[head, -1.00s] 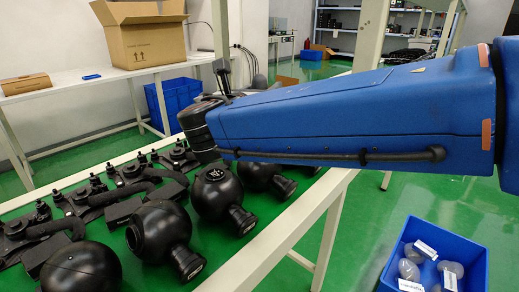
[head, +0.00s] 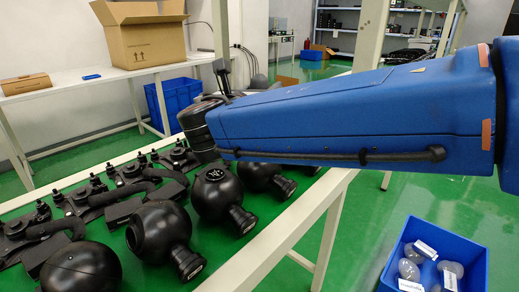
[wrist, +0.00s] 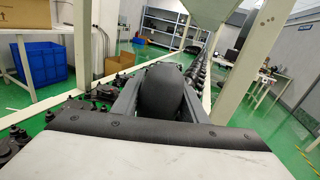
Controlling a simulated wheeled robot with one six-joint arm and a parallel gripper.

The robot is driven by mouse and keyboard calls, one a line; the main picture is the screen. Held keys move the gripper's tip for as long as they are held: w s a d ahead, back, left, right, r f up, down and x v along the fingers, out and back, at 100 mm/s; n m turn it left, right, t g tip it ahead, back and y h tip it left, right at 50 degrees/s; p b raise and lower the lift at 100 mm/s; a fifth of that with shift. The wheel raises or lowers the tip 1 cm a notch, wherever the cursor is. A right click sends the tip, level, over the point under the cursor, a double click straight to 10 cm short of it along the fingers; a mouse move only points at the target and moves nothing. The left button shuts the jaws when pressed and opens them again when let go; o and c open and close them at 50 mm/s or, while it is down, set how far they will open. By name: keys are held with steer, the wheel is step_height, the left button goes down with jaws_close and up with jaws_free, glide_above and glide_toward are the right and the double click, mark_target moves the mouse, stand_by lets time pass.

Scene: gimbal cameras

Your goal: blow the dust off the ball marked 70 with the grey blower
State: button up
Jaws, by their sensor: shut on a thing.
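In the wrist view my gripper (wrist: 163,82) is shut on a rounded dark grey bulb, which looks like the grey blower (wrist: 166,95). Its nozzle is hidden. In the head view my blue arm hides most of the gripper and the blower. Several black balls with short necks lie in a row on the green-topped bench in the head view. One ball (head: 217,191) has a small white mark on top, perhaps the 70, but I cannot read it clearly. My arm's end is above and behind this row, apart from the marked ball.
Black bracket parts (head: 120,190) line the bench behind the balls. A white bench rail (head: 290,215) runs along the near side. A blue bin (head: 462,240) with labelled grey items stands low at right. A cardboard box (head: 140,35) sits on the back table. Green floor is open between.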

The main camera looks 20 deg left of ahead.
steer(key=shift+r, duration=0.15)
step_height(320, 180, up, 5)
steer(key=shift+f, duration=0.15)
stand_by(0.4)
stand_by(0.4)
